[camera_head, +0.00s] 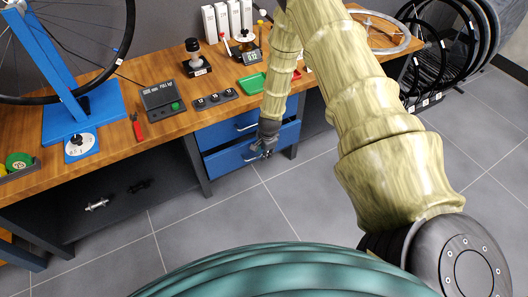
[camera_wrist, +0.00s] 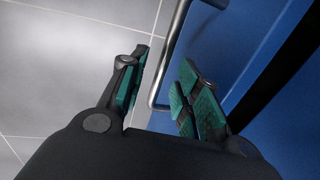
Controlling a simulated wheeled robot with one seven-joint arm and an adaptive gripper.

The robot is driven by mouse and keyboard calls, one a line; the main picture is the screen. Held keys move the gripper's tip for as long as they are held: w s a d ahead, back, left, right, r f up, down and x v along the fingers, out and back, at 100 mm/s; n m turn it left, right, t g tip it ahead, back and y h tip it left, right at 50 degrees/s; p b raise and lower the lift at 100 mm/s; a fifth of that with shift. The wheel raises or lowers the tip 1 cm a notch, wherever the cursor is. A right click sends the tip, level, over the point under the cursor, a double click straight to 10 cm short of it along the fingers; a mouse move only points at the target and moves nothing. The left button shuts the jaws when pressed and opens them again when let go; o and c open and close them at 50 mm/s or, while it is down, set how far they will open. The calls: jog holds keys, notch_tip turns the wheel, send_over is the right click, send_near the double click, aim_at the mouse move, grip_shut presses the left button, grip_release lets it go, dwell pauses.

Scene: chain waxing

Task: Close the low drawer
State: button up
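The low drawer (camera_head: 226,160) is the lower of two blue drawer fronts under the wooden bench in the head view. I cannot tell from this angle how far it stands out. My gripper (camera_head: 266,151) is at the right part of its front. In the wrist view a blue front (camera_wrist: 230,50) fills the right side, with a grey bar handle (camera_wrist: 167,50) along it. My gripper (camera_wrist: 166,64) is open, its teal-padded fingers apart. The handle runs between the fingertips in the picture; whether they touch it is unclear.
The upper drawer (camera_head: 222,132) sits directly above. The wooden bench (camera_head: 205,115) carries tools, a green tray (camera_head: 251,83) and a blue wheel stand (camera_head: 85,110). Dark bench legs flank the drawers. The grey tiled floor (camera_head: 220,215) in front is clear.

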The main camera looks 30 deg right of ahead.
notch_tip(320, 180, up, 12)
jog(key=s, duration=0.2)
jog(key=shift+s+f, duration=0.15)
jog(key=shift+f, duration=0.05)
dwell(0.4)
